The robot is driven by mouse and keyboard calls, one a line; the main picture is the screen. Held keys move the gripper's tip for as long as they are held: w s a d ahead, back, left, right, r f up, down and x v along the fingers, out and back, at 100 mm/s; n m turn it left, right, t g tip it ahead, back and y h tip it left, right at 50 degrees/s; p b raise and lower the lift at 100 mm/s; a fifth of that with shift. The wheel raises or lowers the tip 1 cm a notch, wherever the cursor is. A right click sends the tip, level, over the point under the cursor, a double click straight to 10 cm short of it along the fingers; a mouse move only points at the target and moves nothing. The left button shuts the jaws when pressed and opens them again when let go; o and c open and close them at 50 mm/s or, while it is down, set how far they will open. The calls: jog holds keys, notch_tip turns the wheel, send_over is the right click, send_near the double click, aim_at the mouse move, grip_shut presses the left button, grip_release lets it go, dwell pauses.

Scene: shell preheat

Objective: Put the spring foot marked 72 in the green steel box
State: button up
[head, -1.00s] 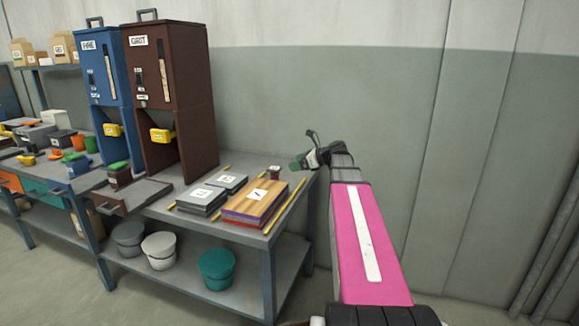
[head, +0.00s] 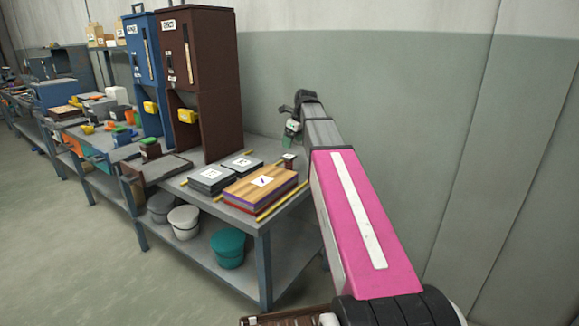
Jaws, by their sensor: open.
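My gripper (head: 292,128) is at the far end of my pink arm, above the back right corner of the near bench. It is open, small and partly hidden by my wrist, with a green patch at its tip. A small dark brown piece with a pale top (head: 289,161) stands on the bench just below it. I cannot read a mark on that piece or tell whether it is the spring foot marked 72. I cannot make out a green steel box for certain in the head view.
The near bench (head: 268,218) carries a wooden-topped stack (head: 262,184), grey plates (head: 212,178), yellow strips and a brown hopper cabinet (head: 198,75) beside a blue one (head: 143,65). Lidded buckets, one teal (head: 228,247), stand on its lower shelf. Floor at left is clear.

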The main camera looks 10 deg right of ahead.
aim_at(288, 156)
jog(key=shift+a+r, duration=0.1)
jog(key=shift+r, duration=0.05)
jog(key=x, duration=0.4)
jog(key=shift+a+f, duration=0.1)
jog(key=shift+f, duration=0.15)
jog(key=shift+d+x, duration=0.1)
jog(key=shift+x, duration=1.45)
jog(key=shift+d+x, duration=0.15)
jog(key=shift+x, duration=1.45)
jog(key=shift+w, duration=0.1)
jog(key=c, duration=1.3)
